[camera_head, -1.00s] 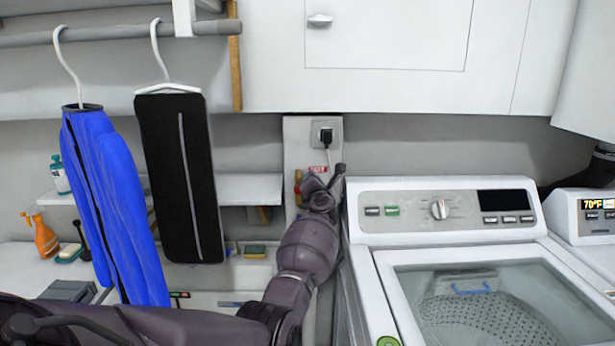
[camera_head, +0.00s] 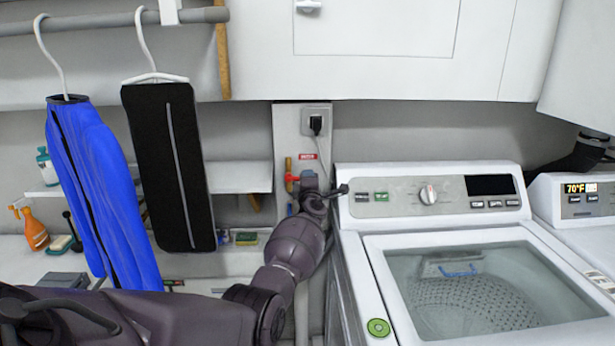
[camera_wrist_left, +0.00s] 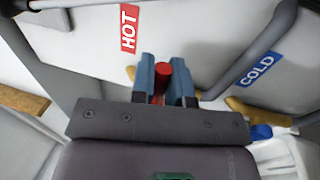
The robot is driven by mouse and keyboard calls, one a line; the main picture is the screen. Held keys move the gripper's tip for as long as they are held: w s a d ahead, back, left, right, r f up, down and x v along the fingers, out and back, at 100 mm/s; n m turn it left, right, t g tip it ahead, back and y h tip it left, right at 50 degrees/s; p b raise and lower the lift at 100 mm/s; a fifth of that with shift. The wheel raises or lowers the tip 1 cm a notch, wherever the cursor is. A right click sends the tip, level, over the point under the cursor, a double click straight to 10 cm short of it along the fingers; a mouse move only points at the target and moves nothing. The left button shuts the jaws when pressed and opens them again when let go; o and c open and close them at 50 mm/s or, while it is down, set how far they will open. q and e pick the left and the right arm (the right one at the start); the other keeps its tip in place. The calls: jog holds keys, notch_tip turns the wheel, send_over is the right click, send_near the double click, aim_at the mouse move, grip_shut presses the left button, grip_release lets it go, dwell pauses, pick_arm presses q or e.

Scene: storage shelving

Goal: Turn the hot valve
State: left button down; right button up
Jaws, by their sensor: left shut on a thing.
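The hot valve has a red handle (camera_head: 292,178) on a brass pipe, on the white wall panel left of the washer, below a small red label (camera_head: 307,156). In the left wrist view the red handle (camera_wrist_left: 162,80) stands between the two blue-grey fingers of my left gripper (camera_wrist_left: 164,66), which is shut on it. The red HOT label (camera_wrist_left: 129,27) is just beyond, to the left. In the head view my left arm reaches from the lower left, and its wrist partly hides the valve area. My right gripper is not in view.
A blue COLD label (camera_wrist_left: 258,68) and a brass fitting (camera_wrist_left: 258,112) are to the right in the wrist view. The washer (camera_head: 430,240) stands close right of my arm. A blue garment (camera_head: 98,200) and a black one (camera_head: 170,165) hang at left.

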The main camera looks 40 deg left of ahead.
pick_arm(q)
jog(key=shift+f, duration=0.25)
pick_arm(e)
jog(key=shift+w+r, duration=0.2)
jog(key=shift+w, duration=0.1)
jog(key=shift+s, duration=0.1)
pick_arm(q)
jog(key=c, duration=1.4)
grip_release()
jog(key=shift+o, duration=1.4)
jog(key=shift+r, duration=0.1)
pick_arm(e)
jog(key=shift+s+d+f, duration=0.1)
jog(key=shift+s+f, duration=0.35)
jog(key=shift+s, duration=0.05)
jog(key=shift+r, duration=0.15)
